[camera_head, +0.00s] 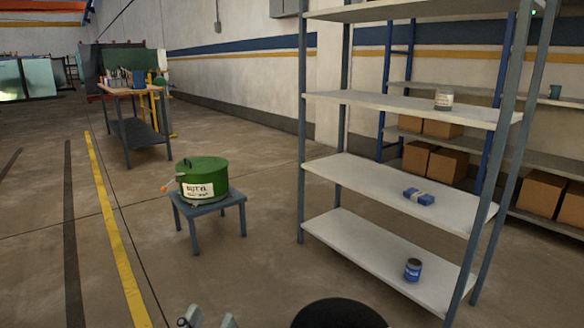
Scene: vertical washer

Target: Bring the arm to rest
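My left gripper (209,319) shows at the bottom edge, left of centre. The rest of the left arm is cut off by the frame. My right gripper is not in view. A green round washer (203,179) with a white label stands upright on a small blue-grey stool (209,207), well beyond the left gripper and apart from it.
A shelf rack (395,191) at the right holds a white can (443,100), a blue pack (419,196) and a blue can (413,269). Cardboard boxes (446,166) sit on shelving behind. A workbench (135,90) stands far left. Floor is clear around the stool.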

